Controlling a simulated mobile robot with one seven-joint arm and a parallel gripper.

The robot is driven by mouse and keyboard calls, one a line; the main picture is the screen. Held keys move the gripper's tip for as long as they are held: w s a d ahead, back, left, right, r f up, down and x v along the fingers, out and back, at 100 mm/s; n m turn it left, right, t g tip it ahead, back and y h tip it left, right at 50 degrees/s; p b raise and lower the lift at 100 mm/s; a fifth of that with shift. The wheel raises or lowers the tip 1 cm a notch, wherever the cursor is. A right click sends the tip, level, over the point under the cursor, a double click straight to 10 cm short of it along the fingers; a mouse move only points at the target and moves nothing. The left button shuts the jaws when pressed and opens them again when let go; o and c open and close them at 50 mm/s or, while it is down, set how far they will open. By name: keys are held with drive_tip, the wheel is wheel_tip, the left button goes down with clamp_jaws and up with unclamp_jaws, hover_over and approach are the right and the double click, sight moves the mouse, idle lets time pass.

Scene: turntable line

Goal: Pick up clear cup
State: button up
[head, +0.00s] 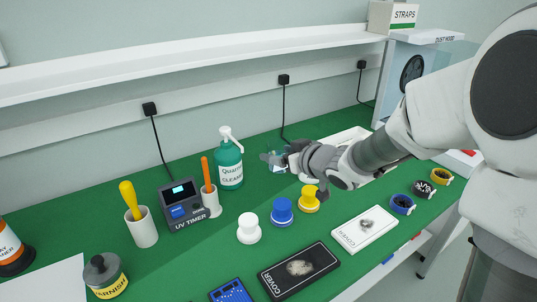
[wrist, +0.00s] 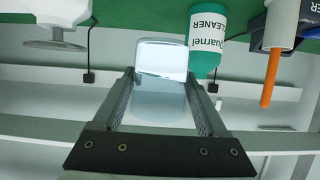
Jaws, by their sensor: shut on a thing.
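The clear cup (wrist: 160,58) is a see-through, bluish vessel between the two dark fingers of my gripper (wrist: 160,78) in the wrist view. The fingers press on it from both sides, and the shelf and wall show through its body. In the head view my gripper (head: 276,160) is over the back part of the green table, right of the green cleaner bottle. Only a small pale-blue part of the cup (head: 279,168) shows there; the rest is hidden by my gripper. I cannot tell whether it touches the table.
The Quarnel cleaner bottle (head: 231,165) stands left of my gripper. Yellow (head: 309,200), blue (head: 282,212) and white (head: 249,229) knobbed pieces stand in front. A white tray (head: 352,136) lies behind my arm. A wall shelf (head: 190,62) runs above. Open green table (head: 190,262) lies at front left.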

drive_tip(key=shift+w+d+r+p, duration=0.2)
drive_tip(key=shift+d+r+p, duration=0.15)
drive_tip(key=shift+d, duration=0.2)
drive_tip(key=shift+w+d+r+p, duration=0.2)
drive_tip(key=shift+d+r, duration=0.2)
drive_tip(key=shift+d, duration=0.15)
drive_tip(key=shift+s+d, duration=0.1)
drive_tip(key=shift+d, duration=0.05)
idle(0.4)
